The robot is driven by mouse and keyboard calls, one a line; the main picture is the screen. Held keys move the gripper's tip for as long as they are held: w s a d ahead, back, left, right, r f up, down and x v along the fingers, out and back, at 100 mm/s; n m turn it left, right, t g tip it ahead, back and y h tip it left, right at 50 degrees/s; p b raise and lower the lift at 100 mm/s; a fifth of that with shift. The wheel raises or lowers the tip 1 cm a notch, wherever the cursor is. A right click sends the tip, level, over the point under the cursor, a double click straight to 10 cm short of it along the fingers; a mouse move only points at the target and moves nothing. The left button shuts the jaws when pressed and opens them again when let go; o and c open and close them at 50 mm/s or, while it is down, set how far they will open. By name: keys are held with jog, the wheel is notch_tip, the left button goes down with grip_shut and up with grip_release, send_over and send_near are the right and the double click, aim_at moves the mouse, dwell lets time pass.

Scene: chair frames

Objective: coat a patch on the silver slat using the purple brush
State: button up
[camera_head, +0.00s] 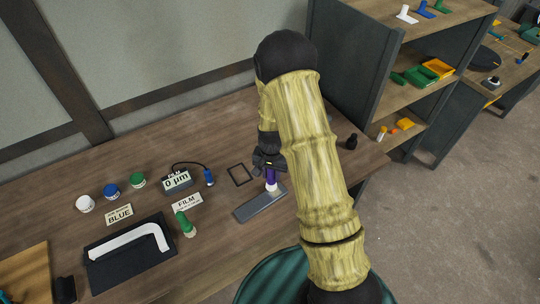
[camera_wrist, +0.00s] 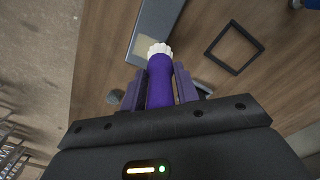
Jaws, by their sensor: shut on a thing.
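My gripper (camera_head: 270,170) is shut on the purple brush (camera_head: 271,177). In the wrist view the brush (camera_wrist: 160,82) sits between the two fingers of my gripper (camera_wrist: 160,88), with its white bristle tip pointing away from the palm. The silver slat (camera_head: 259,204) lies flat on the wooden table, below the brush in the head view. The bristles are at the slat's right end. In the wrist view the slat (camera_wrist: 155,28) shows just past the bristles. I cannot tell whether the bristles touch it.
A thin black square frame (camera_head: 239,175) lies beside the slat.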

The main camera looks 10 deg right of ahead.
jog(key=r, duration=0.1)
jog(key=r+p, duration=0.1)
jog(key=r, duration=0.2)
jog(key=shift+s+p, duration=0.3)
jog(key=shift+s, duration=0.05)
notch_tip(320, 180, up, 3)
jog(key=p, duration=0.2)
jog(key=shift+d+r+p, duration=0.1)
jog(key=shift+r+p, duration=0.05)
jog(key=shift+p, duration=0.15)
jog(key=shift+w+r, duration=0.1)
jog(key=shift+r, duration=0.1)
jog(key=shift+w, duration=0.1)
jog(key=shift+s, duration=0.2)
jog(key=shift+w, duration=0.2)
